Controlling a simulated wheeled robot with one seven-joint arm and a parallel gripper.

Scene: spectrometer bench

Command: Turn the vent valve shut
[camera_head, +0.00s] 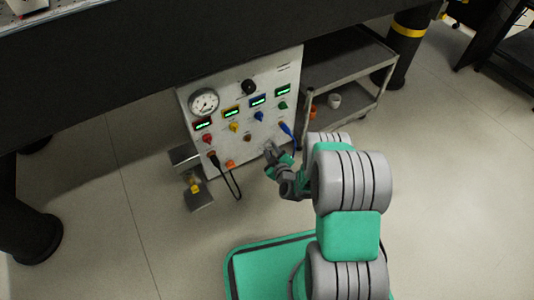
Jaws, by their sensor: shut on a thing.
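A white instrument panel (225,142) stands upright under the dark bench. My gripper (269,152) is at the panel's lower right part, below and left of a blue plug-like piece (287,130). Its fingers are shut on a small part at the panel face, which I take to be the vent valve. The fingers cover most of that part, so its handle angle cannot be read. My teal and grey arm reaches in from the lower right.
The panel carries a round gauge (204,101), a black knob (249,87), several green displays and coloured knobs. A black cable (228,182) hangs below it. A grey cart (345,70) with a white cup (334,101) stands right. A small metal stand (198,196) is left.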

